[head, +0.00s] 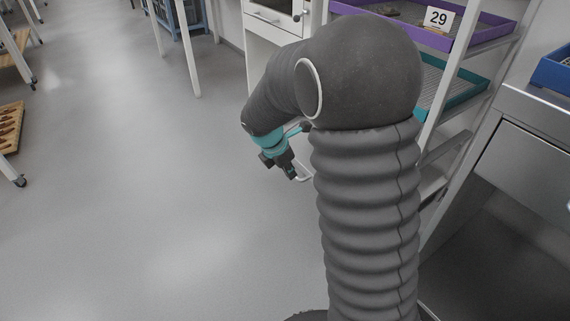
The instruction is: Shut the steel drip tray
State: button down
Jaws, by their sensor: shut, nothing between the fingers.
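My gripper (291,174) hangs at the end of my arm, left of the arm's thick column, pointing down. It is small in the head view and shut with nothing in it. A thin pale bar (304,177) shows just right of the fingertips; whether they touch it cannot be told. No steel drip tray can be made out with certainty. A steel unit (535,110) stands at the right with a flat grey front panel (530,165); I cannot tell if this belongs to the tray. My arm hides much of the middle right.
A shelf rack holds a purple tray (482,32) with a card marked 29 (438,19) and a teal tray (455,88). A white cabinet (268,18) stands behind my arm. A blue bin (553,72) is at right. The grey floor (150,190) at left is clear.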

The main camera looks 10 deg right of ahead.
aim_at(303, 170)
jog(key=d+f, duration=0.1)
jog(key=d, duration=0.1)
jog(key=w+d+f, duration=0.1)
jog(key=shift+w+d+f, duration=0.15)
jog(key=shift+d+f, duration=0.05)
jog(key=shift+d, duration=0.15)
jog(key=shift+w+d, duration=0.2)
jog(key=shift+d, duration=0.3)
